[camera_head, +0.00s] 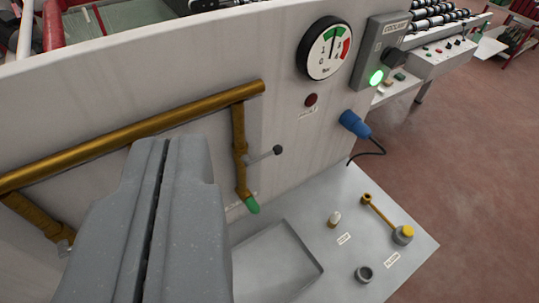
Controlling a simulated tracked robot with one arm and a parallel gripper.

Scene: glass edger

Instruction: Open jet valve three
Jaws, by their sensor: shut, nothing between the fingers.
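A brass pipe (130,127) runs along the pale machine wall. At its right end a brass drop pipe (238,135) goes down to a green nozzle (252,205). A jet valve lever (263,156) with a dark knob sticks out rightward from this drop, across the pipe. I cannot read which valve is number three. My gripper (150,142) is shut and empty, large in the foreground, left of the right-hand lever and apart from it.
A pressure gauge (324,48) and a coolant box (379,55) with a lit green button are on the wall. A blue plug (354,124) with a cable sits below. The grey shelf (330,190) holds a brass tool (385,218), a small pale-topped piece (334,219) and a ring (363,274).

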